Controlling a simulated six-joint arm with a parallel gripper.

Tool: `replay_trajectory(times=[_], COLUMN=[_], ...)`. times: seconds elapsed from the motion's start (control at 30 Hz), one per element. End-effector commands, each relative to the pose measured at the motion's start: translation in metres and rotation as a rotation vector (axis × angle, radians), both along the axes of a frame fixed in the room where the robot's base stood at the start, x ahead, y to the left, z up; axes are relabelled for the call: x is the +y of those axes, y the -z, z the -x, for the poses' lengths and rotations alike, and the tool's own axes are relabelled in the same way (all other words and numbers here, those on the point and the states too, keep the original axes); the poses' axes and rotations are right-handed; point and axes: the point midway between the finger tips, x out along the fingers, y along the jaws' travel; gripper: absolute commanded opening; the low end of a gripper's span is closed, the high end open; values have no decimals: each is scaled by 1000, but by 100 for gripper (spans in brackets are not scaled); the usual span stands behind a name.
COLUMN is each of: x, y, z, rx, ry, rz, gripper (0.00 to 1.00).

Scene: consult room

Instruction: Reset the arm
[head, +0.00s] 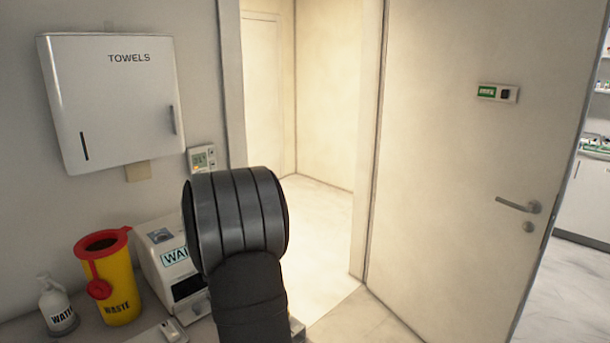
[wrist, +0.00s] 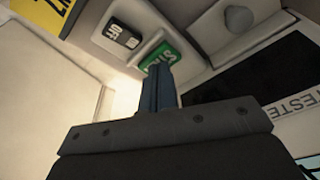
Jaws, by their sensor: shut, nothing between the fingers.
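My gripper (wrist: 158,75) shows in the wrist view as a dark blue-grey pair of fingers, shut and empty. Its tips overlap the lower edge of a green panel (wrist: 160,55) with white letters on a pale device; I cannot tell whether they touch it. In the head view my black arm stands in the lower middle, and the gripper is hidden behind it.
The head view shows a yellow waste bin (head: 118,285), a water bottle (head: 56,305), a towel dispenser (head: 115,100) and a door (head: 450,170).

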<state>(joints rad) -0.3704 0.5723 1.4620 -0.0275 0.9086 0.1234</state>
Motion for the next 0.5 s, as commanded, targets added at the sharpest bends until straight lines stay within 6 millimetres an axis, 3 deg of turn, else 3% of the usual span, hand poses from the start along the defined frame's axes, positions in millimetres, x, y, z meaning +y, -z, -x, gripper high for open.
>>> replay_trajectory(times=[0.17,0.5], x=[0,0], y=[-10,-72], z=[0,-1], rx=[-2,-4], ry=[0,0], rz=[-1,-2], gripper=[0,0])
